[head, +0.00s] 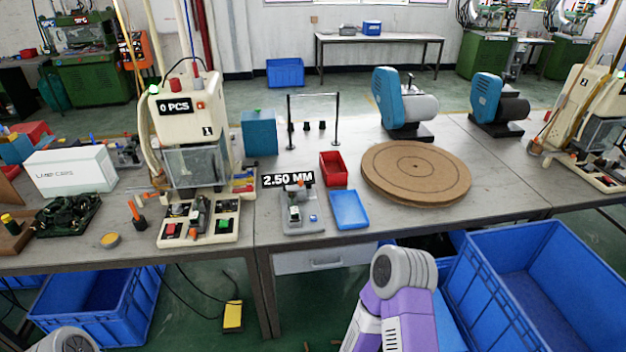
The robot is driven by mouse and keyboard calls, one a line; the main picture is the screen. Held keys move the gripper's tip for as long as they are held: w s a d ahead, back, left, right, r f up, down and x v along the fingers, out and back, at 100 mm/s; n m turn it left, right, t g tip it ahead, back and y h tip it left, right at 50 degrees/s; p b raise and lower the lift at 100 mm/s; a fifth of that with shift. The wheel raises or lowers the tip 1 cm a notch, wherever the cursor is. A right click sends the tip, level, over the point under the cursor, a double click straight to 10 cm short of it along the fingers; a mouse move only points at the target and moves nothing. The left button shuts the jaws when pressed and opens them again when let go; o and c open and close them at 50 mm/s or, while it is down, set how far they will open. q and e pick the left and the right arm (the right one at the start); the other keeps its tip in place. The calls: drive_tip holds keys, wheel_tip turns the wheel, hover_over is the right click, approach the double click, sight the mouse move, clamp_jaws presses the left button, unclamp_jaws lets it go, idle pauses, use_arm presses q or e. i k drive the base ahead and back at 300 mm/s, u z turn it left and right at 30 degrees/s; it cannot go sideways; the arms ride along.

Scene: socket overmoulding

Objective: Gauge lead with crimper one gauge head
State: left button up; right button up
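The crimper marked 1 (208,128) stands at the left of the table, cream coloured, with a display reading 0 PCS. Its base plate (198,238) has red and green buttons at the front. The gauge (297,212) is a small grey device right of the crimper, under a sign (288,180) reading 2.50 MM. I cannot make out a lead on the gauge or in the crimper at this size. Parts of my two arms show at the bottom edge, but neither gripper is in view.
A red bin (333,170), a blue tray (349,210) and a round brown turntable (416,172) lie right of the gauge. A thin black frame (337,118) stands behind. A white box (70,169) is at left. Blue crates (530,290) stand below the table. Bare tabletop lies right of the turntable.

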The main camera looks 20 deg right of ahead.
sight(300, 189)
drive_tip(key=z, duration=0.2)
drive_tip(key=i, duration=1.15)
drive_tip(key=u, duration=0.3)
